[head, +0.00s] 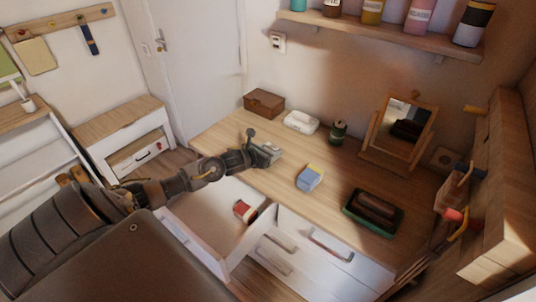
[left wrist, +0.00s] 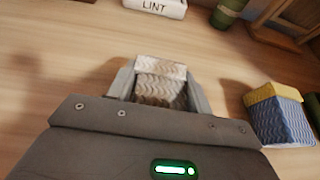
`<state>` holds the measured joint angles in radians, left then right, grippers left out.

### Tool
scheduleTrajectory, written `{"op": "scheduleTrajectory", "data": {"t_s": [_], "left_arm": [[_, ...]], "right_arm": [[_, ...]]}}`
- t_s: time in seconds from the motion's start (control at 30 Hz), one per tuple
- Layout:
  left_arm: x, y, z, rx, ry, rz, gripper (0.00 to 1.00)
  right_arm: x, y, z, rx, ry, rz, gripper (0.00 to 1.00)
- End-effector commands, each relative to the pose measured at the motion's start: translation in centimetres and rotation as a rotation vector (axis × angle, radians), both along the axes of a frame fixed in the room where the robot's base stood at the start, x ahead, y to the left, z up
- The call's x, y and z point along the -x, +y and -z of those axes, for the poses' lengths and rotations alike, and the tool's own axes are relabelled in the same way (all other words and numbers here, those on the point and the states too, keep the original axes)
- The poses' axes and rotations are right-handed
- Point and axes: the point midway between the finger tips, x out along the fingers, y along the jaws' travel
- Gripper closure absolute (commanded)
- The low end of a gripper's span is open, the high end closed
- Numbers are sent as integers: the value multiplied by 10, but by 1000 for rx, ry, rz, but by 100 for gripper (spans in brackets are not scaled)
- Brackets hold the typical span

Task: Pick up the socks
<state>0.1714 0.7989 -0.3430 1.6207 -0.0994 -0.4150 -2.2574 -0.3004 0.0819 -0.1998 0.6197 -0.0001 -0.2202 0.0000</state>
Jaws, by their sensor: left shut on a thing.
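My left gripper (head: 270,154) is over the wooden desktop. It is shut on a folded pair of white and grey socks with a wavy pattern (left wrist: 160,78), held between its two fingers in the left wrist view. A blue folded pair of socks with a yellow top (head: 309,178) sits on the desktop to the right of the gripper; it also shows in the left wrist view (left wrist: 283,120). A small red and white item (head: 244,211) lies in the open drawer (head: 207,208). My right gripper is not in view.
A brown box (head: 263,103), a white box marked LINT (head: 301,122), a green canister (head: 338,132) and a standing mirror (head: 402,130) line the back. A green tray (head: 373,213) holds a dark brush. The open drawer juts out below the desktop (head: 300,208).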

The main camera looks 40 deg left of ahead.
Motion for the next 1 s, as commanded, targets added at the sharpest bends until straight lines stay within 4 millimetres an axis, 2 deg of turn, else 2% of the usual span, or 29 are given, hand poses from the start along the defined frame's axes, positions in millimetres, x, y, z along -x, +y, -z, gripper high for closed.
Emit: {"op": "scheduleTrajectory", "data": {"t_s": [0.27, 0.47, 0.7, 0.8, 0.9, 1.0], "left_arm": [[0, 0, -7, -1, -2, 0, 72], [3, 2, -35, -7, -3, 2, 72], [55, 24, -90, -16, 5, 4, 72], [77, 32, -98, -11, 10, 3, 72], [90, 36, -106, -8, 9, 7, 72], [99, 43, -113, -4, 9, -3, 72]], "right_arm": [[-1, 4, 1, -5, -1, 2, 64], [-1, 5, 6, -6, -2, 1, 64], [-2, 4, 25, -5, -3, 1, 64], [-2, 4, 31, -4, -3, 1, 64], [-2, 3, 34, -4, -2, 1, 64], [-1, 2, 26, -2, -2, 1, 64]]}}
